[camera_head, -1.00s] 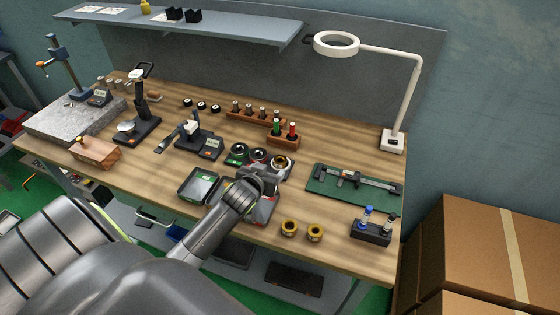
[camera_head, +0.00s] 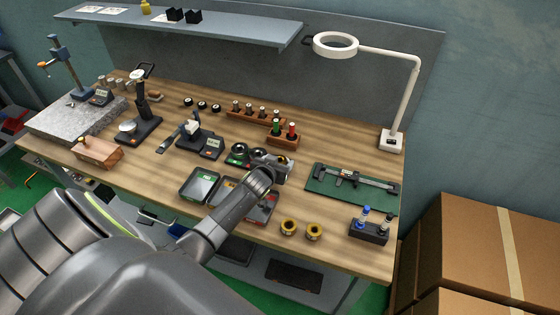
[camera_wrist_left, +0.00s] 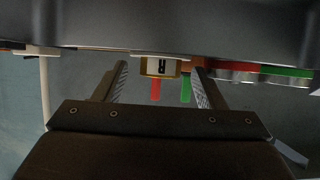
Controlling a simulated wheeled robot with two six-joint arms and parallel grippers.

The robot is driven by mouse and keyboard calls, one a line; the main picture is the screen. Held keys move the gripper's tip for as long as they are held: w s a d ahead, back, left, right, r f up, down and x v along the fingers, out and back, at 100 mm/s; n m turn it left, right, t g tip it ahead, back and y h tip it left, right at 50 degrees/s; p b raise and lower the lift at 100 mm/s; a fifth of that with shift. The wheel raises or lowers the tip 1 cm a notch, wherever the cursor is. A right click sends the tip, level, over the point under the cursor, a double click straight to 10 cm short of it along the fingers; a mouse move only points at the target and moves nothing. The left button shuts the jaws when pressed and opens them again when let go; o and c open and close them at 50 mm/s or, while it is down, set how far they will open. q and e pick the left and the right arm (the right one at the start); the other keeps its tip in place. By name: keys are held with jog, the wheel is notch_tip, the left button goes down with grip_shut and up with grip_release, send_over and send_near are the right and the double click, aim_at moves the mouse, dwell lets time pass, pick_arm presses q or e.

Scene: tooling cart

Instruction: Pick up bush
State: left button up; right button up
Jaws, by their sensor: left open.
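A gold-rimmed bush with a white face marked "R" (camera_wrist_left: 160,66) shows in the left wrist view, between the two fingers of my left gripper (camera_wrist_left: 160,80). The fingers are spread, with a gap on each side of it. In the head view my left gripper (camera_head: 281,168) is low over the right end of the row of ring-shaped parts and hides the bush there. Two dark ring parts (camera_head: 239,153) stand to the left of it. Two other gold bushes (camera_head: 289,228) (camera_head: 314,232) lie near the table's front edge. My right gripper is out of view.
Shallow sorting trays (camera_head: 200,185) lie in front of the row. Red and green handled gauges (camera_head: 291,131) stand in a wooden block behind. A caliper on a green mat (camera_head: 350,182) lies to the right. A lamp (camera_head: 393,140) stands at the back right.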

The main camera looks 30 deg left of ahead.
pick_arm(q)
jog(key=shift+w+a+f, duration=0.1)
jog(key=shift+w, duration=0.15)
jog(key=shift+c, duration=0.4)
jog(key=c, duration=1.1)
jog(key=shift+c, duration=0.2)
